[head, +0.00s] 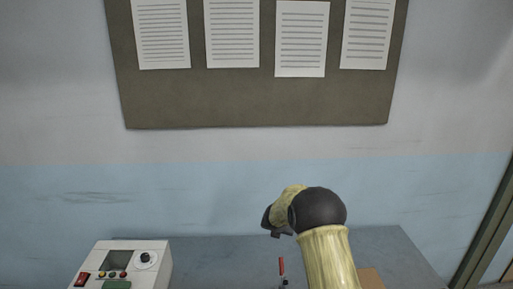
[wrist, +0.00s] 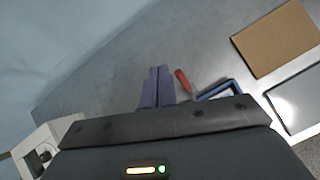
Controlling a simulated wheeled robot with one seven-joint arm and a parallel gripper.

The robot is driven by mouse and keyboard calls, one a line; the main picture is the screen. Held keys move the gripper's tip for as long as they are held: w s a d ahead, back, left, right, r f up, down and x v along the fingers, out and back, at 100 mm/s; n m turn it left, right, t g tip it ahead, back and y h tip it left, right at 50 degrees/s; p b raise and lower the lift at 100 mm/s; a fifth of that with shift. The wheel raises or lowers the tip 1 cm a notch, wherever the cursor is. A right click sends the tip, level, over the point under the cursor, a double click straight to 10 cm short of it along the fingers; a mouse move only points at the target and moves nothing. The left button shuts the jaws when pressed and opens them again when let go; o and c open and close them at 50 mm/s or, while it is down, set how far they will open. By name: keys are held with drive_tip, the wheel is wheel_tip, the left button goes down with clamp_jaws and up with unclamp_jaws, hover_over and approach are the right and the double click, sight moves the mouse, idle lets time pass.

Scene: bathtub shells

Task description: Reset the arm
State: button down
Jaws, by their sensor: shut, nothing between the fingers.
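My gripper shows in the wrist view (wrist: 156,88), with its two purple fingers side by side and closed on nothing. It is above a grey table (wrist: 110,80). In the head view my arm rises from the lower right and bends left at a dark joint; the fingers are not clearly seen there.
A white control box (head: 128,262) with knobs and buttons stands at the table's left. A red-handled tool (head: 282,267) lies near my arm, beside a blue-edged item (wrist: 217,89). A brown panel (wrist: 277,38) lies farther right. A notice board (head: 255,105) hangs on the wall.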

drive_tip(key=s+d+r+m+g+b, duration=0.1)
drive_tip(key=s+m, duration=0.9)
drive_tip(key=s, duration=0.3)
drive_tip(key=s+d+r+m+g+y+b, duration=0.1)
drive_tip(key=s+d+r+m+g, duration=0.1)
drive_tip(key=s+m, duration=0.9)
drive_tip(key=s+d+r+m+g+b, duration=0.1)
drive_tip(key=s+d+r+m+b, duration=0.1)
drive_tip(key=s+m, duration=0.9)
drive_tip(key=s, duration=0.4)
drive_tip(key=shift+s+d+r+g, duration=0.2)
drive_tip(key=shift+s+d+g, duration=0.1)
drive_tip(key=shift+s, duration=0.1)
